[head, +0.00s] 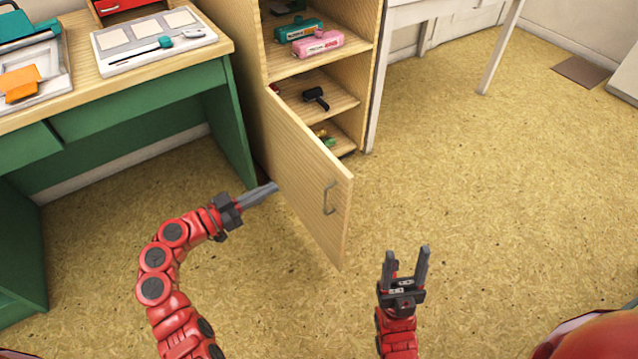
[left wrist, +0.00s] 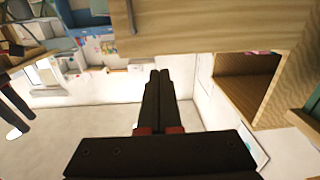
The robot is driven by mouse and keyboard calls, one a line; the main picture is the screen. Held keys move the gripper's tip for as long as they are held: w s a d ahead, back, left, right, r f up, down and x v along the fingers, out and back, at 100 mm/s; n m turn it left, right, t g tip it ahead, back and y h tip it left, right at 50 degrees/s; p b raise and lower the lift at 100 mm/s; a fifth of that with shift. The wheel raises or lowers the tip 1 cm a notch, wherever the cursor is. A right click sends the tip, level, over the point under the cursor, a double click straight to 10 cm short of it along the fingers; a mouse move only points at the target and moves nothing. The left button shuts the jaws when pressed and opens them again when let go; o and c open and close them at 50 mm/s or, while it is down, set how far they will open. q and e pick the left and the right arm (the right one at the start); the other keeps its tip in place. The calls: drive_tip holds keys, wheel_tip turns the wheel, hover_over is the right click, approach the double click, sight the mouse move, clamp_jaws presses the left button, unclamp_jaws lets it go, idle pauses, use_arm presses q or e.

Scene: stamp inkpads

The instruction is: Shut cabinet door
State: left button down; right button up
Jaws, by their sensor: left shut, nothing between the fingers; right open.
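The wooden cabinet door (head: 305,180) stands open in the head view, swung out toward me from its hinge at the cabinet's left side. My right gripper (head: 408,255) is open and empty, to the right of the door.
Shelves hold a teal box (head: 298,30), a pink box (head: 318,43) and a black stamp (head: 316,97). A green desk (head: 150,100) stands left of the cabinet, with a tray (head: 155,40) on top. A white table leg (head: 500,45) stands right. The floor (head: 480,170) right of the door is clear.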

use_arm(q)
drive_tip(key=m, duration=0.1)
drive_tip(key=b, duration=0.2)
approach(330, 164)
drive_tip(key=shift+g+h, duration=0.3)
drive_tip(key=shift+h, duration=0.1)
drive_tip(key=x, duration=0.6)
drive_tip(key=shift+w+f, duration=0.2)
drive_tip(key=shift+w, duration=0.05)
drive_tip(key=shift+w+d, duration=0.2)
drive_tip(key=shift+d, duration=0.05)
drive_tip(key=shift+d, duration=0.1)
